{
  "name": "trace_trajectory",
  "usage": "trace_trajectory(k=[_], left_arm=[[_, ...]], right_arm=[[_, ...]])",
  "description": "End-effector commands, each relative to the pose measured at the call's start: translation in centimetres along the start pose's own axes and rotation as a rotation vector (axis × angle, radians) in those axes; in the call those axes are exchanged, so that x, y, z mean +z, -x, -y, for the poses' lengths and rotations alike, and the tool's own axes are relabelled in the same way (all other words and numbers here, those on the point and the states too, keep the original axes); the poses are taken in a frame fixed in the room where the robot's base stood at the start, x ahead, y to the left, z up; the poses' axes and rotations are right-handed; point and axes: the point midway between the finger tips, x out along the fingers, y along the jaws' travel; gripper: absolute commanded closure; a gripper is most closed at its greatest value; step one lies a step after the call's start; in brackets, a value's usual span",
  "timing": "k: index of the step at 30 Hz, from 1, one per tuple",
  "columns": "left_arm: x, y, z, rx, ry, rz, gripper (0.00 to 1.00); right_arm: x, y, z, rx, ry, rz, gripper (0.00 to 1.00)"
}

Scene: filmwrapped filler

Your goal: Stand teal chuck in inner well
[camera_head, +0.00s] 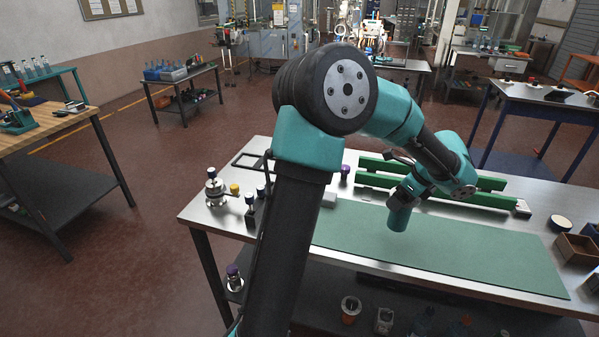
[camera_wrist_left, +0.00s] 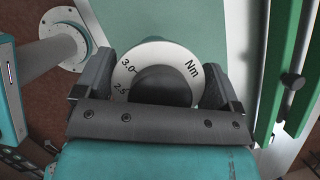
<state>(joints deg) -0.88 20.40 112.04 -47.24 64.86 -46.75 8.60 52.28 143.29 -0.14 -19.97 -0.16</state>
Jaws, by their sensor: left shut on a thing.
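My left gripper (camera_head: 402,200) is over the green mat, shut on the teal chuck (camera_head: 398,219). The chuck hangs as a plain teal cylinder below the fingers, close to upright. I cannot tell whether its lower end touches the mat. In the left wrist view its top shows as a pale ring (camera_wrist_left: 147,55) marked 2.5, 3.0 and Nm around a dark centre, between the two fingers of my left gripper (camera_wrist_left: 158,80). I cannot make out the inner well in either view. My right gripper is not in view.
The green mat (camera_head: 470,254) is mostly clear. Green rails (camera_head: 450,196) lie behind it. Wooden boxes (camera_head: 578,248) and a round dark-rimmed piece (camera_head: 560,223) stand at the right. A metal fixture (camera_head: 214,190) and a yellow piece (camera_head: 235,188) stand at the left.

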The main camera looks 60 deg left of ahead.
Motion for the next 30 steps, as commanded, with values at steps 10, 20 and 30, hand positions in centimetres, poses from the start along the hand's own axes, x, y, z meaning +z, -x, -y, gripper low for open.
trace_trajectory(k=[10,20,30], left_arm=[[11.1,-3.7,7.2,-0.03,-0.066,0.002,0.69],[22.7,-7.7,10.4,-0.06,-0.136,0.003,0.69],[35.1,-11.7,10.2,-0.091,-0.209,0.003,0.69]], right_arm=[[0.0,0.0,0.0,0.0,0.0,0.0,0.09],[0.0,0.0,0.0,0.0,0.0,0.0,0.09],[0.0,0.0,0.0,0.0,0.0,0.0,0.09]])
